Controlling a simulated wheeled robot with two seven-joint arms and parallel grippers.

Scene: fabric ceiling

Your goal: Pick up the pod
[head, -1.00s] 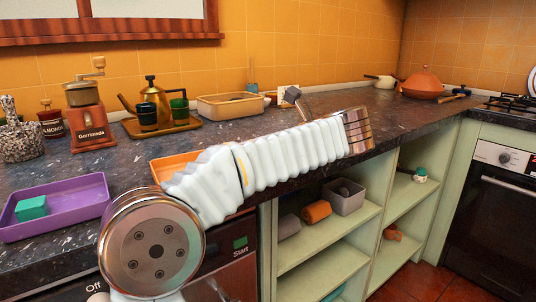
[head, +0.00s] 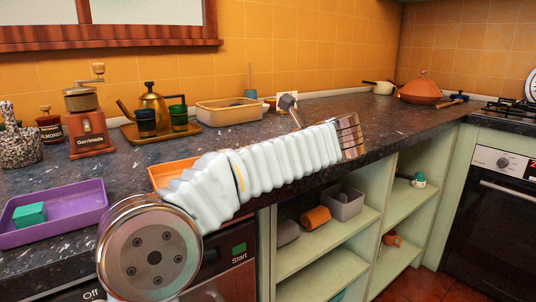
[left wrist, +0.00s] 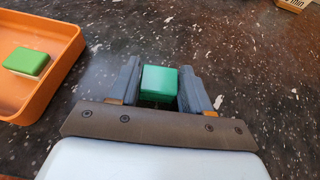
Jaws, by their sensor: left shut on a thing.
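In the left wrist view, a teal-green block-like pod (left wrist: 160,79) sits between the two grey fingers of my left gripper (left wrist: 160,84). The gripper is shut on it, above or at the dark speckled counter; the exact height is unclear. A lighter green pod (left wrist: 27,62) lies in an orange tray (left wrist: 62,82) left of the gripper. In the head view, a teal pod (head: 29,214) lies in a purple tray (head: 88,208). My left arm crosses the head view and I cannot make out its fingers there. My right gripper is out of view.
The orange tray (head: 170,168) shows partly behind my arm. A coffee grinder (head: 87,130), a kettle (head: 151,97) with cups on a wooden tray, and a beige bin (head: 230,111) stand at the back. The counter (head: 395,115) is mostly clear to the right.

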